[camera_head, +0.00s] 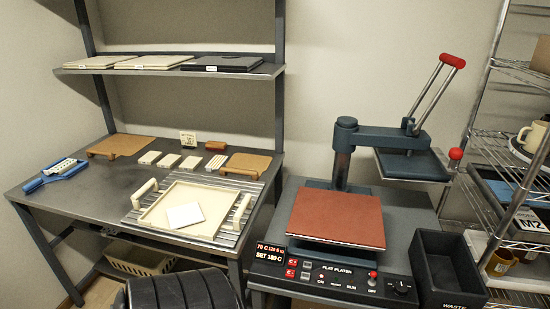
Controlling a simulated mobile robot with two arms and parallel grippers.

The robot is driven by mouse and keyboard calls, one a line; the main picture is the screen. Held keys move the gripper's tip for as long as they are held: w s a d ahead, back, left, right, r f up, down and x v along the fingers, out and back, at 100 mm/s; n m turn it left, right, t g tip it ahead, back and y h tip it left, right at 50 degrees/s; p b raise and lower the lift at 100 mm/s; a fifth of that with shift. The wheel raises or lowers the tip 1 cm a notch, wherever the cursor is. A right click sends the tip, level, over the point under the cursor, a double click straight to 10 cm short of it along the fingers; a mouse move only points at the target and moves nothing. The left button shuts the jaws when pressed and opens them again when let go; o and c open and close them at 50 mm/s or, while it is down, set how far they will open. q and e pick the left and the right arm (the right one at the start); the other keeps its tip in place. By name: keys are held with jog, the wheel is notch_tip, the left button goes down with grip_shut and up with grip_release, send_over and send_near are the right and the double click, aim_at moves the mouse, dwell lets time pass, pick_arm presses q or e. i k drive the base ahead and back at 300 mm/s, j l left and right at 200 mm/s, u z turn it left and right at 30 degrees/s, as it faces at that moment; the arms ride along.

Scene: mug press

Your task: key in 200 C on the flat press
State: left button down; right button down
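The flat press (336,216) stands on the bench at right, with a brown-red pad on its lower plate. Its upper plate (412,165) is swung out to the right, and its lever with a red grip (452,60) is raised. The front panel (330,278) is labelled FLAT PLATEN. Its red display (269,254) shows a top line that looks like 70 C and a lower line that seems to read SET 180 C; the last digits are blurred. Small red and white buttons (291,267) sit just below and beside the display. Neither gripper is in view.
A black waste bin (447,272) stands right of the panel. At left, a grey table (85,207) holds a cream tray (160,211) with a white tile, brown boards and a blue-handled tool (62,170). A wire rack (500,140) is at far right. A black ribbed object (180,291) is at the bottom.

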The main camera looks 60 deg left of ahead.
aim_at(291, 263)
jog(key=u, duration=2.05)
